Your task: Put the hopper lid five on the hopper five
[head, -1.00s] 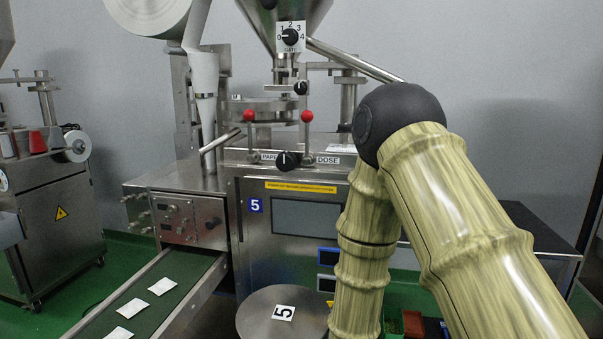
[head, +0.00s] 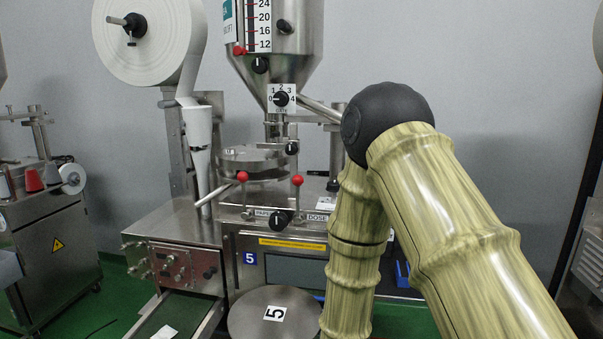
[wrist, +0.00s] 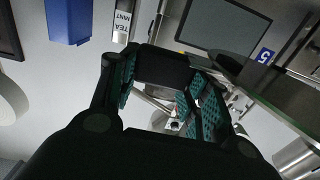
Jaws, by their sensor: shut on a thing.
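The hopper lid five (head: 250,319) is a round steel disc with a white "5" label, at the bottom of the head view in front of the machine. My gripper (wrist: 158,72) shows in the wrist view, its teal-padded fingers closed about a dark block, seemingly the lid's handle. My gripper is hidden in the head view. Hopper five (head: 275,62) is the steel cone above the machine marked with a blue 5. Its top rim is cut off by the frame. The lid is well below the hopper and apart from it.
A large white paper roll (head: 148,45) stands left of the hopper. The machine body (head: 175,222) has a dose head with red-knobbed levers below the hopper. A conveyor (head: 180,318) runs out at front left. Another machine (head: 55,240) stands at far left. Bare wall lies right of the hopper.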

